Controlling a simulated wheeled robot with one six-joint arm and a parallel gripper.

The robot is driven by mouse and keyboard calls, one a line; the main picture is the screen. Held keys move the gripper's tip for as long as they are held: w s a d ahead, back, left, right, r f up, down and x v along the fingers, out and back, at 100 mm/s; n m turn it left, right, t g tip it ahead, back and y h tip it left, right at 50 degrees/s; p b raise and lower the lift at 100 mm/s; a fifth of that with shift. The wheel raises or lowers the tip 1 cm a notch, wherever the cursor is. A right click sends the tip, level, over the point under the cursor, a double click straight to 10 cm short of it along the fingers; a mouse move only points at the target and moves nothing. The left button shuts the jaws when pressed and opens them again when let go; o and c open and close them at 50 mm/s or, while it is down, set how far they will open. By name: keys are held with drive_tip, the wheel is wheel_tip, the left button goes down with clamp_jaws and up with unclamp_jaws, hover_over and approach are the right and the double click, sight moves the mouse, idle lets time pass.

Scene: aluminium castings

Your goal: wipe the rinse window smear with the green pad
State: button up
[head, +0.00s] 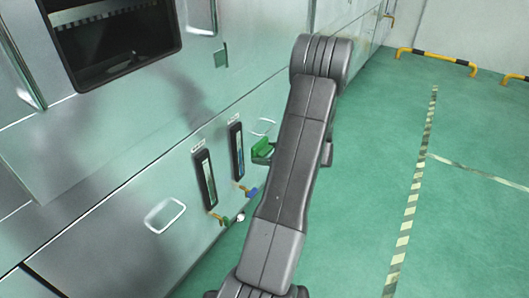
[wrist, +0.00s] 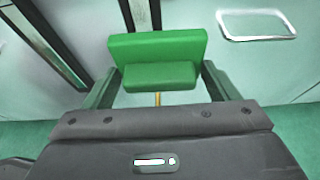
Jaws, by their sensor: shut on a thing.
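The green pad (wrist: 157,47) is held between the two fingers of my gripper (wrist: 157,76) in the wrist view. It also shows in the head view (head: 262,148), just left of my arm, close to the machine front. My gripper is shut on the pad, and in the head view it is mostly hidden behind my arm. Two narrow dark upright windows sit in the machine front, a right one (head: 237,150) and a left one (head: 205,179). The pad covers the lower part of one window (wrist: 145,14) in the wrist view. Their labels are too small to read. I cannot make out a smear.
Small valves with a blue handle (head: 251,192) and a green handle (head: 225,221) sit below the windows. A large dark opening (head: 112,42) is at the upper left. The green floor (head: 465,220) to the right is clear up to yellow-black rails (head: 437,60).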

drive_tip(key=shift+d, duration=0.1)
drive_tip(key=shift+s+d, duration=0.9)
drive_tip(key=shift+d, duration=0.2)
